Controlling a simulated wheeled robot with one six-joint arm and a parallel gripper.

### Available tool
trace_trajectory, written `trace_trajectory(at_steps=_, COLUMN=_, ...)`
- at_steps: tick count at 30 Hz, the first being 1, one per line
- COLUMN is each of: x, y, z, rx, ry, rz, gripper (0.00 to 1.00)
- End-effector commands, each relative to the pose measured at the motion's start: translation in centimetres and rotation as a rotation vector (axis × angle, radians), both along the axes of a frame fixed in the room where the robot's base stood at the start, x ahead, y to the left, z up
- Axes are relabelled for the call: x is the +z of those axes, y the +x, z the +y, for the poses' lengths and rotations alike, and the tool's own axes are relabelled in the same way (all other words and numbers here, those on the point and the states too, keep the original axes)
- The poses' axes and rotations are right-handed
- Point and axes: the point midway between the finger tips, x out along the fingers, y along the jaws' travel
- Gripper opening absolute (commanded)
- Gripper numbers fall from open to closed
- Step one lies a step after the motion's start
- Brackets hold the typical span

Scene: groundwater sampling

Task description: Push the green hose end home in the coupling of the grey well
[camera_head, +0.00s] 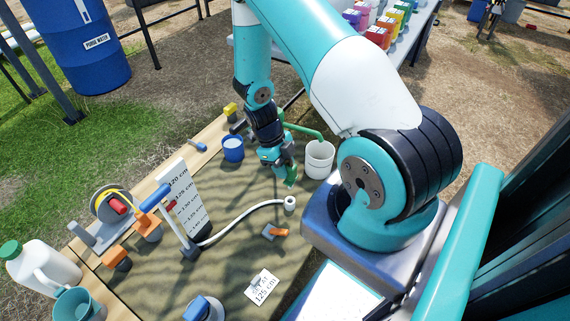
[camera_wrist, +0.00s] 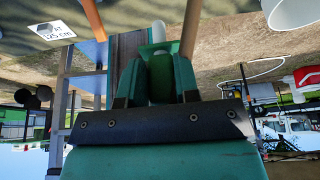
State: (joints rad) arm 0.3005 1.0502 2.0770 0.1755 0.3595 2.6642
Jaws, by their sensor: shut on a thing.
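My gripper (camera_head: 286,174) points down over the middle of the work mat, left of a white bucket. In the wrist view my gripper (camera_wrist: 156,85) is shut on a green piece with a pale round tip, which looks like the green hose end (camera_wrist: 157,52). A green hose (camera_head: 305,131) arches from behind my wrist towards the white bucket (camera_head: 319,160). I cannot clearly make out the grey well or its coupling; my arm covers part of that area. Whether the hose end touches a coupling cannot be told.
A blue cup (camera_head: 232,149) stands left of my gripper. A white hose (camera_head: 240,222) runs across the mat to a small white fitting (camera_head: 290,203). A scale board (camera_head: 186,200), a reel (camera_head: 112,205) and a card (camera_head: 262,287) are nearer.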

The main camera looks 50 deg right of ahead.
Motion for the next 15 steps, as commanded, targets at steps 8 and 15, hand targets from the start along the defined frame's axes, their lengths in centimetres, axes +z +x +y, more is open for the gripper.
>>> trace_trajectory(at_steps=8, x=0.04, y=-0.08, z=-0.16, rx=-0.007, ry=0.0, rz=0.007, gripper=0.06)
trace_trajectory(at_steps=15, x=0.29, y=0.12, z=-0.09, rx=-0.003, ry=-0.001, rz=-0.001, gripper=0.06)
